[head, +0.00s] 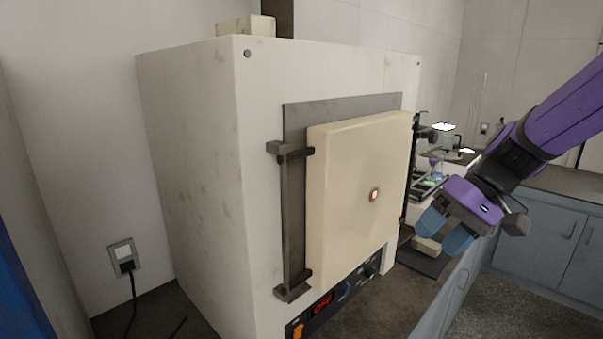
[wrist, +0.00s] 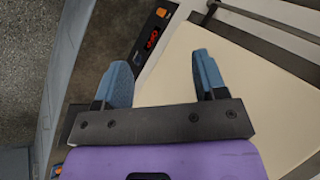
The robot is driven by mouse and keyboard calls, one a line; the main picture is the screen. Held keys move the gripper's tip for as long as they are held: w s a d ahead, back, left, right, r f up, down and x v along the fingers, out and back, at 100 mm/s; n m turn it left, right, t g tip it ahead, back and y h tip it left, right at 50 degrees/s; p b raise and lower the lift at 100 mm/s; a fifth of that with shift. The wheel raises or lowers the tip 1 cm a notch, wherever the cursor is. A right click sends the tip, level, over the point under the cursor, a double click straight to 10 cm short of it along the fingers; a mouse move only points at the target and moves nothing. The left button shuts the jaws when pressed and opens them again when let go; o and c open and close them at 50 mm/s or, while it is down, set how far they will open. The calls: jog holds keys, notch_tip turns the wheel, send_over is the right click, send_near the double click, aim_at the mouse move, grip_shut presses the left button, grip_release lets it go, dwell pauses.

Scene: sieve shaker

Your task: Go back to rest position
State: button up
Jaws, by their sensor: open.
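My purple arm reaches in from the right in the head view. My gripper (head: 444,233) has blue fingers that stand apart with nothing between them. It is to the right of a large cream furnace (head: 190,150), in front of the bench edge and apart from the furnace door (head: 350,200). In the wrist view, my gripper (wrist: 164,80) shows both blue fingers spread and empty. The cream door (wrist: 265,95) lies behind the right finger in that view. The door looks shut against the furnace front.
A control panel (head: 340,300) with a red display sits below the door. A dark door handle bar (head: 293,220) stands at the door's left side. Lab equipment (head: 432,150) stands on the bench behind my gripper. Blue-grey cabinets (head: 545,240) and open floor are at the right.

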jog(key=s+d+r+t+h, duration=0.2)
jog(key=s+d+r+h, duration=0.1)
jog(key=s, duration=0.4)
jog(key=s+d+r+m+t+h, duration=0.1)
jog(key=s+d+r+t+h, duration=0.2)
jog(key=s, duration=0.4)
jog(key=shift+s+d+r+t+h, duration=0.35)
jog(key=shift+d+r+h, duration=0.15)
jog(key=shift+r, duration=0.45)
